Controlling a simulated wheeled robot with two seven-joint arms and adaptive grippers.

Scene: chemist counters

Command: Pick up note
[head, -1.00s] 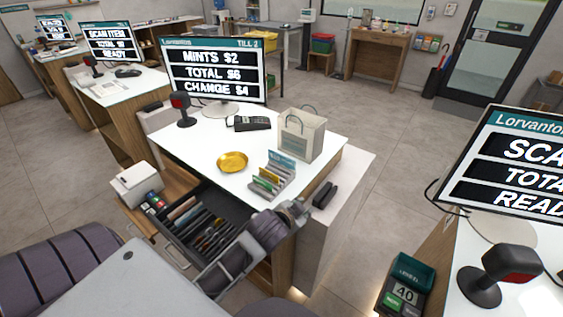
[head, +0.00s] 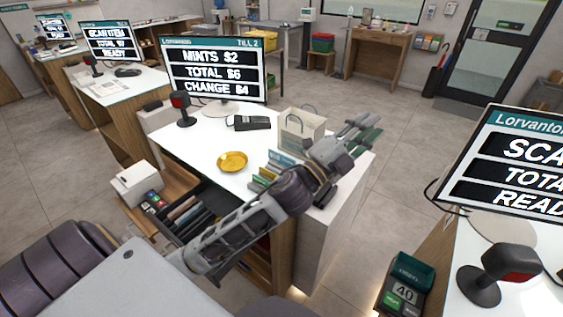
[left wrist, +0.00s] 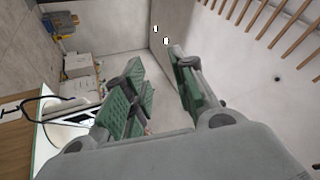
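No single banknote can be made out. The open till drawer (head: 205,192) stands below the counter, with several dark slots and paler upright pieces (head: 180,212) that could be notes, too small to tell. My left arm crosses in front and hides much of the drawer. My left gripper (head: 367,133) is raised over the counter's right end, beyond the drawer and right of the paper bag. Its green-padded fingers are apart, with nothing held between them; the same gripper shows in the left wrist view (left wrist: 160,72), facing wall and ceiling. My right gripper is not in view.
On the white counter (head: 200,146) are a gold dish (head: 233,161), a card reader (head: 250,123), a paper bag (head: 302,132), a small rack (head: 265,172) and a scanner (head: 183,110). The till screen (head: 215,70) reads change $4. A white printer (head: 136,184) stands left of the drawer.

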